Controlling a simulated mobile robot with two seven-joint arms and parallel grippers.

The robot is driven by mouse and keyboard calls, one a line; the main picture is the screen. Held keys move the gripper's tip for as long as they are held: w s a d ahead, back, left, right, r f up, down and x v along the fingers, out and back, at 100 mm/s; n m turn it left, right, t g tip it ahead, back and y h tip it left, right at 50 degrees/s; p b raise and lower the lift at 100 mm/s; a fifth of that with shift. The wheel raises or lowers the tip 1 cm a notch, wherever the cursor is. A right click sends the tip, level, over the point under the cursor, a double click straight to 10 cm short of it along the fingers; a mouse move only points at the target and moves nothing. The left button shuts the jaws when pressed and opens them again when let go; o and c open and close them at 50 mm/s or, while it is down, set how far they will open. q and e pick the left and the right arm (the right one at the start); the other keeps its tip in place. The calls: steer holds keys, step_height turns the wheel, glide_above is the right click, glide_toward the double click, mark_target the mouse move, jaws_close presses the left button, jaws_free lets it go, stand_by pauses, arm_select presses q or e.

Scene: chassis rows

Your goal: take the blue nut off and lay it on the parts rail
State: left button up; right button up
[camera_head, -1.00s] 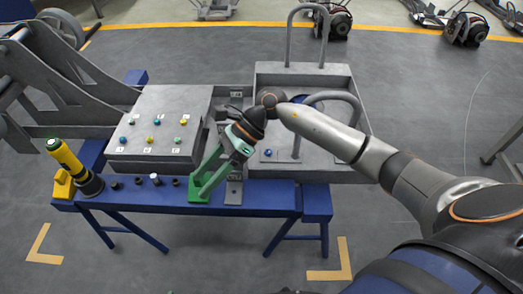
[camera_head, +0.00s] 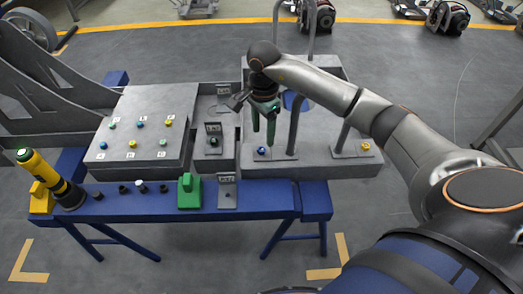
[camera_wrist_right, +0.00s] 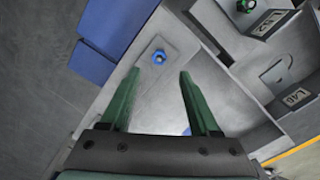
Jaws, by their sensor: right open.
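A blue nut (camera_head: 262,151) sits on the flat face of the grey chassis block (camera_head: 315,168), near its left end. In the right wrist view the blue nut (camera_wrist_right: 159,57) lies just beyond and between the fingertips, on a light plate. My right gripper (camera_head: 271,138) points down above that face, close to the nut. Its green fingers (camera_wrist_right: 158,78) are apart with nothing between them. The blue beam (camera_head: 255,199) along the front may be the parts rail; I cannot tell for sure. My left gripper is not in view.
Upright grey hoops (camera_head: 295,110) stand on the chassis close to my right gripper. A yellow nut (camera_head: 365,147) is farther right. A panel (camera_head: 120,160) with several coloured nuts is at left. The front beam carries a green block (camera_head: 189,191), dark sockets and a yellow tool (camera_head: 48,176).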

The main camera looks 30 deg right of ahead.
mark_target(263, 149)
step_height(263, 149, down, 5)
steer(key=shift+s+a+f, duration=0.1)
steer(key=shift+c, duration=0.3)
jaws_close()
stand_by(0.5)
